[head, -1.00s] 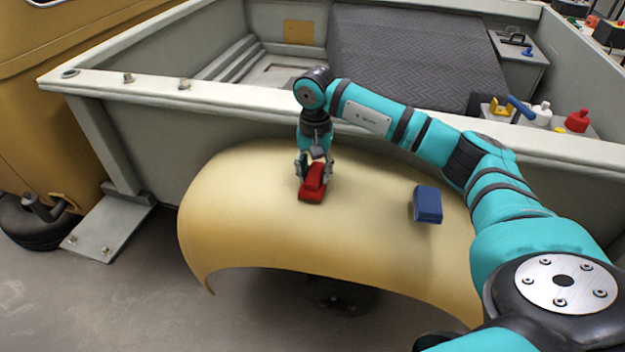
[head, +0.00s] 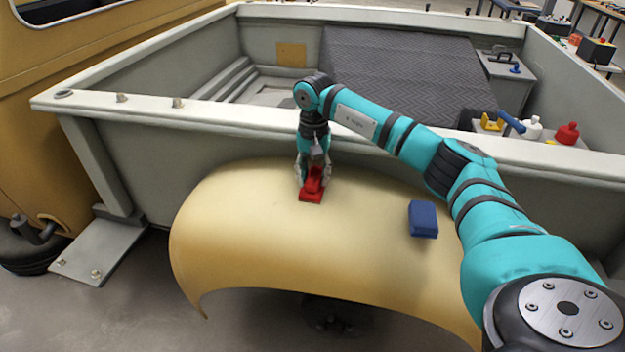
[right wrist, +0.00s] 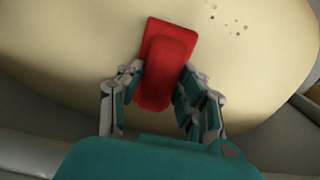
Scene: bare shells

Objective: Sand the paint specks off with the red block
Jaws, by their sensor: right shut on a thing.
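The red block (head: 313,186) is on the upper middle of the curved yellow fender (head: 250,235). My right gripper (head: 313,180) is shut on it from above. In the right wrist view, the red block (right wrist: 166,62) sits between the two fingers of my right gripper (right wrist: 158,85). Its base looks to be against the fender surface, though I cannot tell whether it touches. Several small dark paint specks (right wrist: 236,25) show on the fender in the right wrist view, beside the block's upper right and apart from it. I cannot make the specks out in the head view. My left gripper is not in view.
A blue block (head: 423,219) rests on the right part of the fender. The grey truck bed wall (head: 180,150) stands right behind the fender. A red bottle (head: 567,134), a white bottle (head: 532,128) and a blue-handled tool (head: 510,122) stand at the right.

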